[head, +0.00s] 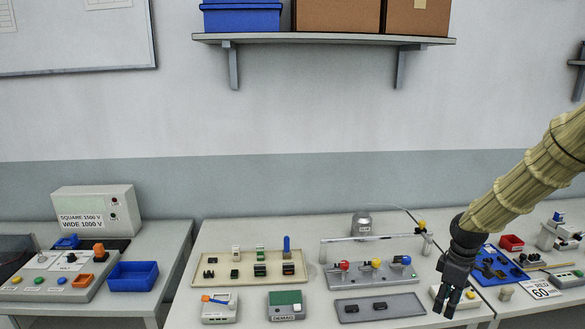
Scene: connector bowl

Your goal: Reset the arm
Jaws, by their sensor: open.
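My gripper (451,299) hangs at the end of my arm, which comes in from the right edge in a pale, ribbed sleeve. The black fingers point down, are open, and hold nothing that I can see. They are in front of a small light-coloured box (468,302) at the right end of the middle table and partly cover it. I cannot tell how high above the table they are.
A beige tray (222,273) with connectors, a stand with coloured knobs (372,279) and a grey tray (405,306) fill the middle table. A blue mat (510,270) lies right. A blue bin (133,275) stands left. A shelf (330,40) hangs above; the air between is clear.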

